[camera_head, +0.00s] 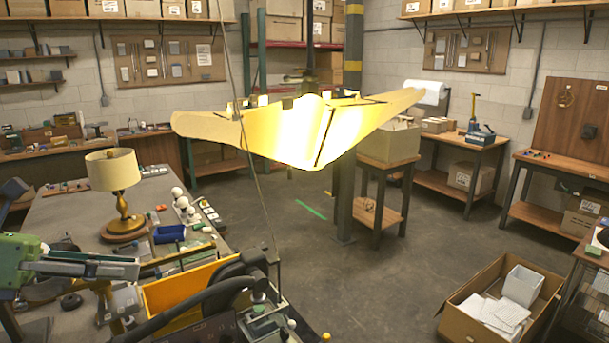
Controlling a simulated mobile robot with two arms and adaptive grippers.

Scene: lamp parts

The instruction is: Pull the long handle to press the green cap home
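My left gripper (122,279) comes in from the left edge, behind a green arm link, over the near left of the workbench. Its grey fingers overlap small parts there, so its opening is unclear. A long curved black bar (185,314), possibly the long handle, runs from the bottom edge up to a dark mechanism (243,272) beside a yellow bin. Small green parts (262,311) show at the mechanism's foot. I cannot tell whether one is the green cap, or how it is seated. My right gripper cannot be made out.
The workbench (62,212) holds a lamp with a cream shade (113,170), a yellow bin (183,288), a blue bin (169,234) and white bulbs. A large bright yellow-white shape hangs mid-view. Open floor (370,275) and an open carton (505,300) lie right.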

